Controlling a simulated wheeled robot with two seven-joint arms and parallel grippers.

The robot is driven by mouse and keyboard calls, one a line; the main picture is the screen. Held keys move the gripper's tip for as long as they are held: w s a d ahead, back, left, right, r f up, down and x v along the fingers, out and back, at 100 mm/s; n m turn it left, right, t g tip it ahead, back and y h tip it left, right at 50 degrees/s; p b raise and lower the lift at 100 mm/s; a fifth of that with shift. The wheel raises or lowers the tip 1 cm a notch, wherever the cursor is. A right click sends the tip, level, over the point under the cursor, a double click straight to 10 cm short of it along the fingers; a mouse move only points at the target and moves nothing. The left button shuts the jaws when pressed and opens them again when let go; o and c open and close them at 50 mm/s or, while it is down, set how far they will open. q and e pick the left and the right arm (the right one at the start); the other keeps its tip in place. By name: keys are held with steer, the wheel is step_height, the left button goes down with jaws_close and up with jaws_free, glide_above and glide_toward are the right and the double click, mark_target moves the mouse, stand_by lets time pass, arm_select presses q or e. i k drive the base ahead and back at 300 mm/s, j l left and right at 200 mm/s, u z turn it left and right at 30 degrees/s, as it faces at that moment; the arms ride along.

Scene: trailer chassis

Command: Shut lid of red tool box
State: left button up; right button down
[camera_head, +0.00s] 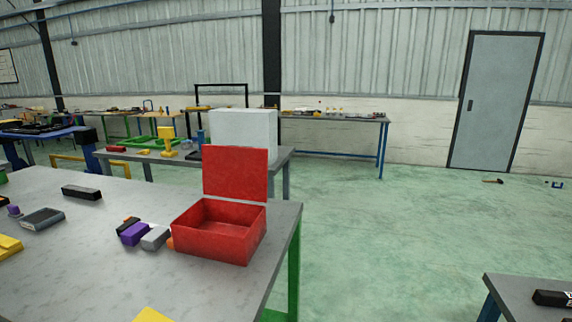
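The red tool box (222,238) stands on the grey table near its right edge. Its lid (236,172) stands up about vertical at the back of the box, so the box is open. The inside that I can see looks empty. Neither of my grippers shows in the head view.
Left of the box lie a purple block (133,234), a grey block (155,238) and an orange piece. A black block (81,192) and a dark flat case (43,219) lie further left. Another table (518,292) stands at the lower right. Green floor (390,240) between is clear.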

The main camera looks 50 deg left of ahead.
mark_target(238, 173)
steer(key=i+u, duration=0.8)
steer(key=u, duration=0.15)
steer(key=i+l+u, duration=0.25)
steer(key=u, duration=0.25)
steer(key=i, duration=0.1)
